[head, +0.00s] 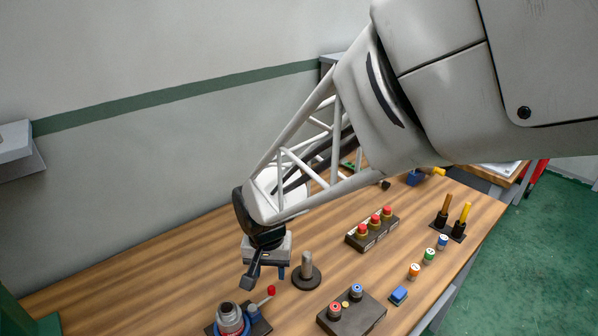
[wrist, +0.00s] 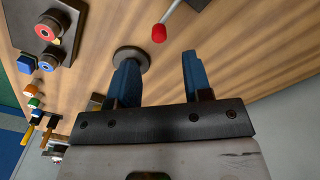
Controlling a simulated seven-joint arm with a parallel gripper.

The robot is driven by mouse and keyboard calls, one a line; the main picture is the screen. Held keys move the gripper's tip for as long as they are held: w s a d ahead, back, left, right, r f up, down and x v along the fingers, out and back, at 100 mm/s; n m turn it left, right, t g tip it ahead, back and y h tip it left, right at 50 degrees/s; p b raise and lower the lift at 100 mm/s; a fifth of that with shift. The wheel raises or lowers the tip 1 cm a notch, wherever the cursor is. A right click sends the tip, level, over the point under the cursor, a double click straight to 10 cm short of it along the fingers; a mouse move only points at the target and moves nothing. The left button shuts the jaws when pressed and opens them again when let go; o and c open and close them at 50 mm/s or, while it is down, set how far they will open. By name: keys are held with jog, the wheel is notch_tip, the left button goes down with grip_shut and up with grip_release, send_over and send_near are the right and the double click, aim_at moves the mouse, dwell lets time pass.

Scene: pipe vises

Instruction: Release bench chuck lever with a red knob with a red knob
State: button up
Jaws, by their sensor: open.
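The bench chuck (head: 231,320) stands at the bottom of the head view, partly cut off by the frame edge. Its lever rises to the right and ends in a red knob (head: 271,290). In the wrist view the red knob (wrist: 159,33) and part of its pale rod show at the top; the chuck body is out of that view. My gripper (wrist: 160,58) is open and empty, its two blue fingers apart. The knob appears beyond the fingertips, near the line between them, and is not held. In the head view my gripper (head: 268,274) hangs just above and behind the knob.
A grey post on a round dark base (head: 307,276) stands close right of my gripper. A box with red and blue knobs (head: 352,312) is in front. A box of red buttons (head: 372,230) and several small coloured pieces lie right. Wood table is clear at left.

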jog(key=shift+r, duration=0.8)
jog(key=shift+d, duration=0.15)
jog(key=shift+d+r, duration=0.2)
jog(key=shift+d, duration=0.1)
jog(key=s+d+r+t, duration=0.1)
jog(key=s+d+r, duration=0.3)
jog(key=d, duration=0.5)
jog(key=s+d+r, duration=0.4)
jog(key=d, duration=0.5)
jog(key=s+d+r+t, duration=0.1)
jog(key=s+d+r, duration=0.3)
jog(key=d, duration=0.5)
jog(key=shift+s+d+r+t, duration=0.25)
jog(key=shift+s+d+t, duration=0.05)
jog(key=shift+d, duration=0.1)
